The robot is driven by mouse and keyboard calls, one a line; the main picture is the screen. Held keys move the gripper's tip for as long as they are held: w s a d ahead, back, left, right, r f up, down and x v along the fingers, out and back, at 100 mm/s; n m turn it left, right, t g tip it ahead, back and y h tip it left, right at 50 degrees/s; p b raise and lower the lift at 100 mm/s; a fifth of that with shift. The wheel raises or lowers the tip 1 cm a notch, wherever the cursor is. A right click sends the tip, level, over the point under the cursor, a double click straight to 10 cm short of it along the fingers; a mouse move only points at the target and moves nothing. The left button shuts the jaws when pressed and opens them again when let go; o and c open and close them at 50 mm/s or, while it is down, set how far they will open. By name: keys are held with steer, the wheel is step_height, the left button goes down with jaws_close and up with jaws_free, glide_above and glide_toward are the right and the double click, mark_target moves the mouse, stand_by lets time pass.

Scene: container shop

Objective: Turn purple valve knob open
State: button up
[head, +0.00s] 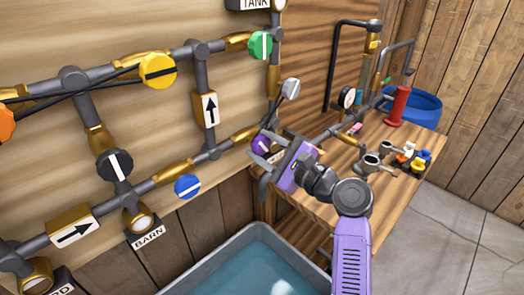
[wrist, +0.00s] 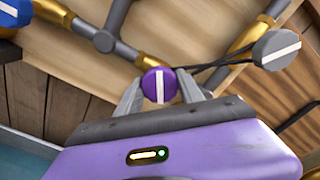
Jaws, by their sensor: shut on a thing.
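The purple valve knob (head: 261,143) sits on the lower pipe run at the wooden wall, near the left end of the wooden bench. It is round with a white stripe. In the wrist view the purple knob (wrist: 159,86) lies between the two finger tips, and its stripe runs about straight up and down in the picture. My gripper (head: 266,165) is at the knob, with its fingers shut on the knob's sides. In the wrist view my gripper (wrist: 160,92) has one grey finger on each side of the knob. The knob is partly hidden by my gripper in the head view.
A grey knob (head: 291,88) is just above right, a green knob (head: 260,45) higher up, and a blue knob (head: 187,186) to the left. A grey water tank (head: 258,229) stands below. The bench (head: 345,170) to the right carries pipe fittings and a red cylinder (head: 397,106).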

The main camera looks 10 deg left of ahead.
steer(key=n+b, duration=0.1)
steer(key=n, duration=0.1)
steer(key=n+b, duration=0.1)
steer(key=n, duration=0.1)
steer(key=n+b, duration=0.2)
steer(key=shift+f, duration=0.25)
steer(key=n+b, duration=0.3)
steer(key=n, duration=0.2)
steer(key=shift+r+b, duration=0.1)
steer(key=shift+b, duration=0.2)
steer(key=shift+n, duration=0.3)
steer(key=o, duration=1.4)
steer(key=shift+r, duration=0.1)
steer(key=v, duration=0.7)
steer(key=shift+s+d+b, duration=0.3)
steer(key=shift+b, duration=0.1)
